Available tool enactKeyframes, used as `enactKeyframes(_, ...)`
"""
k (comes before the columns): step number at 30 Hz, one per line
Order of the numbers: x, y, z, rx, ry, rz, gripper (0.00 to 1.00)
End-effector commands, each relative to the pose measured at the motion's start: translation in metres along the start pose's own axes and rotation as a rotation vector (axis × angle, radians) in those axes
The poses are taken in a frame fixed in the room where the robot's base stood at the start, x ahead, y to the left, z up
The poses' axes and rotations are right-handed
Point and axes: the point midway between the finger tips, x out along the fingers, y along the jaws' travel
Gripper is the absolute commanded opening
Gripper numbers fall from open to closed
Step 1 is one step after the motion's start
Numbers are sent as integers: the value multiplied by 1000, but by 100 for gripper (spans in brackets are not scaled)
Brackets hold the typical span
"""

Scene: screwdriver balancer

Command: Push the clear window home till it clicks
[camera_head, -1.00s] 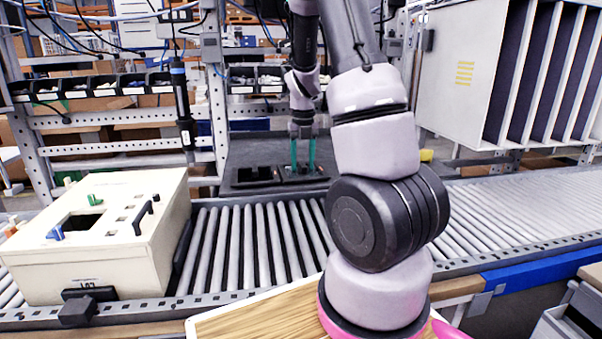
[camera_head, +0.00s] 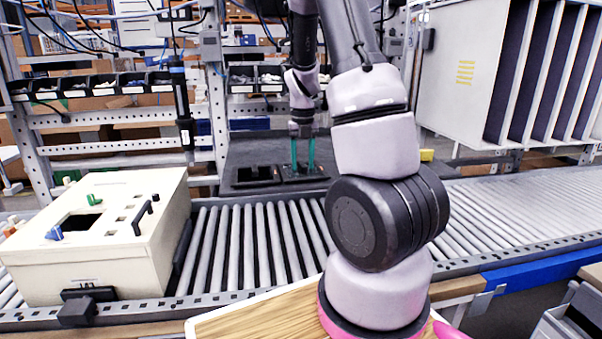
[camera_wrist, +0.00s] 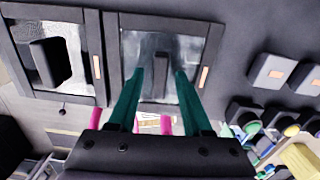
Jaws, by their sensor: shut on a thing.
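The clear window (camera_wrist: 200,48) is a glossy, see-through grey pane in a dark square frame, at the upper middle of the wrist view. A narrow dark grip (camera_wrist: 161,66) stands up from its middle. My gripper (camera_wrist: 161,76) has its two teal fingers shut on this grip, one on each side. In the head view my gripper (camera_head: 302,168) points straight down at the dark panel behind the rollers, and the window there is too small to make out. Whether the pane lies flush in its frame cannot be told.
A second framed pane (camera_wrist: 75,75) with a thick black handle sits beside it on the left. The dark panel (camera_head: 250,150) stands behind the roller conveyor (camera_head: 255,240). A cream box (camera_head: 110,240) is at the left. Small bins with coloured parts (camera_wrist: 245,125) show at the right of the wrist view.

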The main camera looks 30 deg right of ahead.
Motion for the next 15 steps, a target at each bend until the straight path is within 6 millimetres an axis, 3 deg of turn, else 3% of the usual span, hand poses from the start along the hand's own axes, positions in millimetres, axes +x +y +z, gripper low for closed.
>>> enactKeyframes(15,-38,0,-3,1,12,0,0)
